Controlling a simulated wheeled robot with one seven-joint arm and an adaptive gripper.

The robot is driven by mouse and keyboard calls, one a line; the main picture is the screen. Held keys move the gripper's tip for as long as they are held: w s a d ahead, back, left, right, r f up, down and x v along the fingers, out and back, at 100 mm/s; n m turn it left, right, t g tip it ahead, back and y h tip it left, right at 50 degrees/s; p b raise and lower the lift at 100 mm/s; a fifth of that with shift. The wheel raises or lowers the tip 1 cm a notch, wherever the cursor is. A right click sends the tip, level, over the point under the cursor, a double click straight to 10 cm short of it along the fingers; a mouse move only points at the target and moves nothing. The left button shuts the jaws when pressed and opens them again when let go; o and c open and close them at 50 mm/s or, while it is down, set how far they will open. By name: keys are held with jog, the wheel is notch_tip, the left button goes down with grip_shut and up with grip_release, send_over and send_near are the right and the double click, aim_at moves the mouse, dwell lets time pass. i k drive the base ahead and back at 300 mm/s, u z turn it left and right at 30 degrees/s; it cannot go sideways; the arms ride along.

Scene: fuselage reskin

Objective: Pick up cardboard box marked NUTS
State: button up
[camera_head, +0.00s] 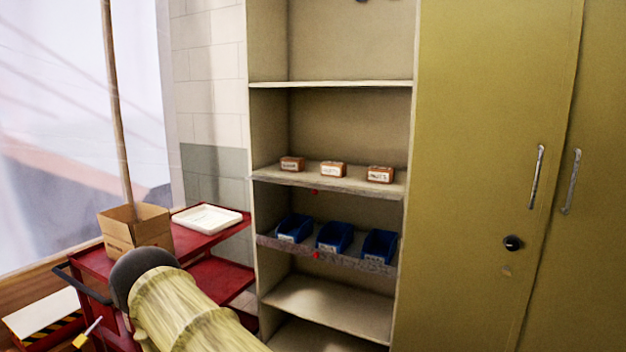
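Three small brown cardboard boxes with white labels stand in a row on a middle shelf: a left box (292,164), a middle box (333,170) and a right box (380,175). Their lettering is too small to read surely, so I cannot tell which is marked NUTS. A larger open cardboard box (138,230) stands on a red cart at the left, with unreadable print on its side. My gripper is not in view. Part of my own arm shows at the lower left, in front of the cart and well short of the shelves.
The open shelf unit (345,84) holds blue bins, a left (294,228), a middle (335,237) and a right one (380,246), below the small boxes. Closed yellow cabinet doors (480,130) stand to the right. The red cart (215,270) carries a white tray (207,218).

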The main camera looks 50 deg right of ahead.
aim_at(380, 175)
jog(key=k, duration=0.25)
jog(key=u, duration=0.25)
jog(key=i, duration=1.6)
jog(key=z, duration=1.3)
jog(key=i, duration=1.05)
jog(key=z, duration=1.05)
